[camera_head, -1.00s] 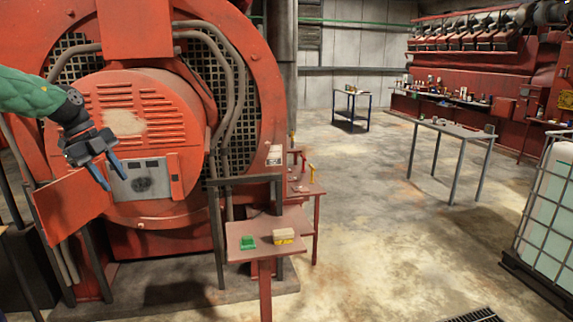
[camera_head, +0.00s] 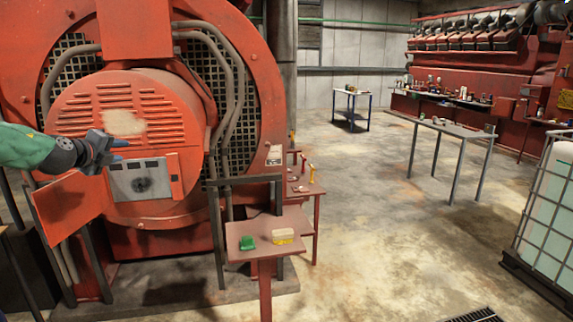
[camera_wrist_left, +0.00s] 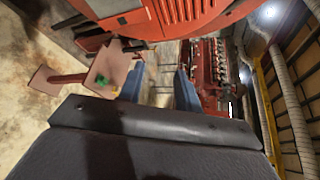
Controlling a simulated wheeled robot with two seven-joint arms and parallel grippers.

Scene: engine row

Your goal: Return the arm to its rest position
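My left arm, in a green sleeve, comes in from the left in the head view. Its left gripper (camera_head: 120,150) is in front of the big red engine (camera_head: 150,90), near a grey panel (camera_head: 142,179) and an open red flap (camera_head: 72,203). In the left wrist view the two blue fingers of the gripper (camera_wrist_left: 160,88) stand apart with nothing between them. My right gripper is in neither view.
A small red stand (camera_head: 238,228) holds a green item (camera_head: 248,243) and a yellowish box (camera_head: 284,236). A grey table (camera_head: 450,128) and a blue-legged table (camera_head: 351,93) stand farther back. A caged white tank (camera_head: 548,220) is at right. The middle floor is clear.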

